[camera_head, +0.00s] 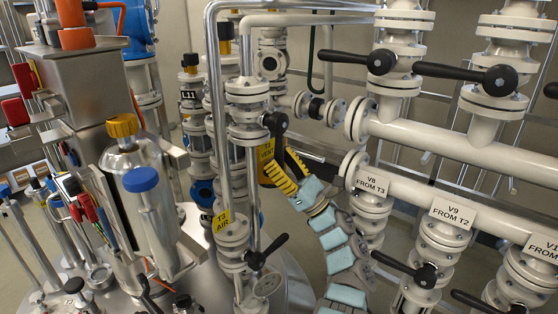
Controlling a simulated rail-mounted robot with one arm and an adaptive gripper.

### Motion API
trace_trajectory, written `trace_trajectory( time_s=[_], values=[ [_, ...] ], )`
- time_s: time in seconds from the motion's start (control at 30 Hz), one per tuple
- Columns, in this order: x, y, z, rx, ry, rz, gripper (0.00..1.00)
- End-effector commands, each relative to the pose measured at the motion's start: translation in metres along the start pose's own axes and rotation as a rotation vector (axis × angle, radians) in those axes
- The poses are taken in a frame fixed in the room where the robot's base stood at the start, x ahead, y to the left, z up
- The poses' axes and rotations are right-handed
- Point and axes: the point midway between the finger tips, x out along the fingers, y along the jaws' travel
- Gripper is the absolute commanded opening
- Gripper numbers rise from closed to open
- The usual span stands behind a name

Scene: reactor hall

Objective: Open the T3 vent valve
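The yellow T3 VENT label (267,153) is near the middle, partly covered by pipework. Beside it is a black valve handle (275,124) with a rounded hub; its lever appears to point down towards my gripper. My gripper (285,170), with yellow-and-black striped parts, is just below and right of this handle, at the end of my arm with light blue pads. Its fingertips are small and partly hidden, so I cannot tell whether they touch the lever or are open or shut.
The T3 AIR label (222,221) and a black lever (266,252) are lower, left of my arm. Vertical steel pipes (213,110) stand close left. White flanged valves, including V8 (370,184) and V9 (450,213), crowd the right. Free room around my gripper is narrow.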

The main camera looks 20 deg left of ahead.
Motion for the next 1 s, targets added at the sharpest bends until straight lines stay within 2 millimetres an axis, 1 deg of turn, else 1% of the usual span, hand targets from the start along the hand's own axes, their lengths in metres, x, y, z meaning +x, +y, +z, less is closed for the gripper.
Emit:
trace_trajectory(
  time_s=[0.17, 0.27, 0.37, 0.53, 0.6, 0.8, 1.0],
  values=[
    [-0.002, 0.0, 0.0, 0.0, 0.0, 0.0, 0.51],
    [-0.011, -0.001, 0.0, 0.0, 0.0, -0.001, 0.51],
    [-0.025, 0.0, 0.0, 0.0, 0.0, -0.001, 0.51],
    [-0.054, -0.001, 0.0, 0.001, 0.001, -0.006, 0.51],
    [-0.06, -0.001, 0.001, 0.0, 0.0, -0.003, 0.51],
    [-0.073, 0.0, 0.0, 0.0, 0.001, -0.001, 0.51],
    [-0.076, 0.0, 0.0, 0.001, 0.001, -0.001, 0.51]
  ],
)
